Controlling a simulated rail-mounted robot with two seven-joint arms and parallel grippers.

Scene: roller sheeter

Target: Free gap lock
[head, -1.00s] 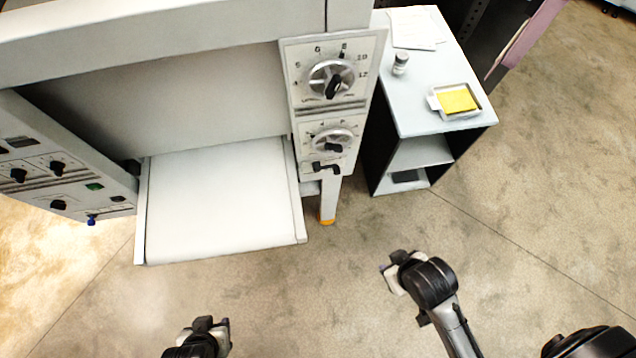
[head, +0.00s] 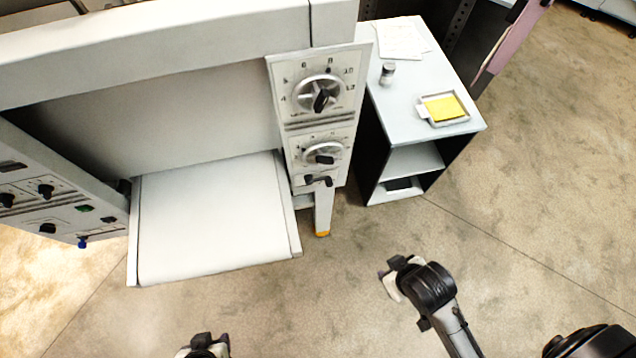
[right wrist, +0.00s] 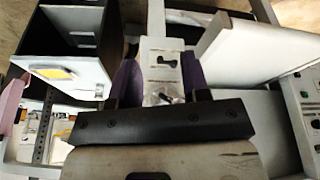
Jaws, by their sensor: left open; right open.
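The gap lock appears to be the small black lever (head: 318,181) at the bottom of the machine's front control panel, below two round dials. It lies roughly level. It also seems to show as a black handle (right wrist: 168,60) on a white plate in the right wrist view, which is upside down. My right gripper (head: 392,281) is open and empty, in front of and below the panel, apart from it. Its purple fingers (right wrist: 160,80) show on either side of the panel in the right wrist view. My left gripper (head: 207,345) is at the bottom edge, partly cut off, away from the panel.
The upper dial (head: 320,94) and lower dial (head: 324,153) sit above the lever. The sheeter's white belt table (head: 215,215) juts out left of the panel. A white shelf cabinet (head: 410,140) stands to the right, holding a tray with a yellow pad (head: 444,107). Floor in front is clear.

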